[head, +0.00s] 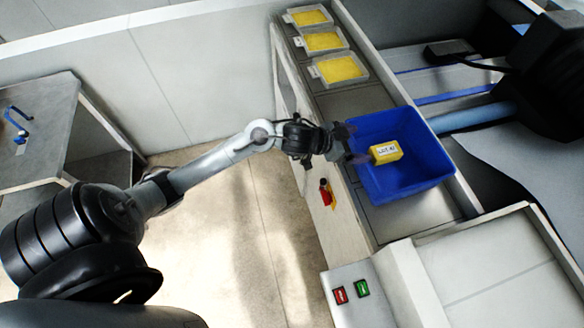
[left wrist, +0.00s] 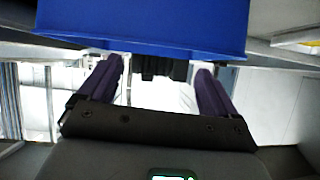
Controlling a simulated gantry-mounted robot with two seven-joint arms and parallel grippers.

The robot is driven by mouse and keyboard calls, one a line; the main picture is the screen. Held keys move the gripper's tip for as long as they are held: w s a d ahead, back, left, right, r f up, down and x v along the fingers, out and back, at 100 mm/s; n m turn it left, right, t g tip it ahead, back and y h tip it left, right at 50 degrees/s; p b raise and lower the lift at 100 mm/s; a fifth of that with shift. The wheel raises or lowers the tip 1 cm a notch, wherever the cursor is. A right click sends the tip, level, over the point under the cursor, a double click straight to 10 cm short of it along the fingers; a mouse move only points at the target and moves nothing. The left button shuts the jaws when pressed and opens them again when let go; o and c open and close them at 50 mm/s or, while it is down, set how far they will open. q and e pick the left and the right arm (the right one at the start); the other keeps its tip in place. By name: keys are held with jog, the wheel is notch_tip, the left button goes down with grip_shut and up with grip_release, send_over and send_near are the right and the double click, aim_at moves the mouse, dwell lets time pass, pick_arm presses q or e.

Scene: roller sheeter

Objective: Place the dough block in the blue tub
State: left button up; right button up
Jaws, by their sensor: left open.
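The dough block (head: 385,152) is a small yellow block with a white label. In the head view it shows inside the outline of the blue tub (head: 432,168), towards the tub's left side, and seems to lie in it. My left gripper (head: 352,145) is at the tub's left rim, just left of the block, with its fingers pointing at the tub. In the left wrist view the purple fingers (left wrist: 160,70) are spread with no block between them, and the blue tub's wall (left wrist: 150,25) fills the top. The block is hidden there. My right gripper is not in view.
Several clear trays with yellow slabs, such as the nearest tray (head: 340,69), line the counter behind the tub. A red switch (head: 327,193) sits on the counter's front. A panel with red and green buttons (head: 350,291) is nearer. A grey side table (head: 45,130) stands left, beyond open floor.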

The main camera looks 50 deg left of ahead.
pick_arm(q)
jog(key=s+d+f+g+y, duration=0.1)
jog(key=s+f+g, duration=0.1)
jog(key=s, duration=0.7)
jog(key=s+d+f+n+g+y, duration=0.1)
jog(key=s+d+f+g, duration=0.1)
jog(key=s, duration=0.8)
jog(key=s+d+f+n+g+y, duration=0.1)
jog(key=s+f+g, duration=0.3)
jog(key=s, duration=0.5)
jog(key=shift+s+d+f+y, duration=0.3)
jog(key=shift+d+f+y, duration=0.25)
jog(key=shift+f, duration=0.25)
jog(key=shift+r, duration=0.15)
notch_tip(320, 180, up, 19)
jog(key=p, duration=1.9)
jog(key=shift+r+p, duration=0.15)
jog(key=shift+p, duration=0.15)
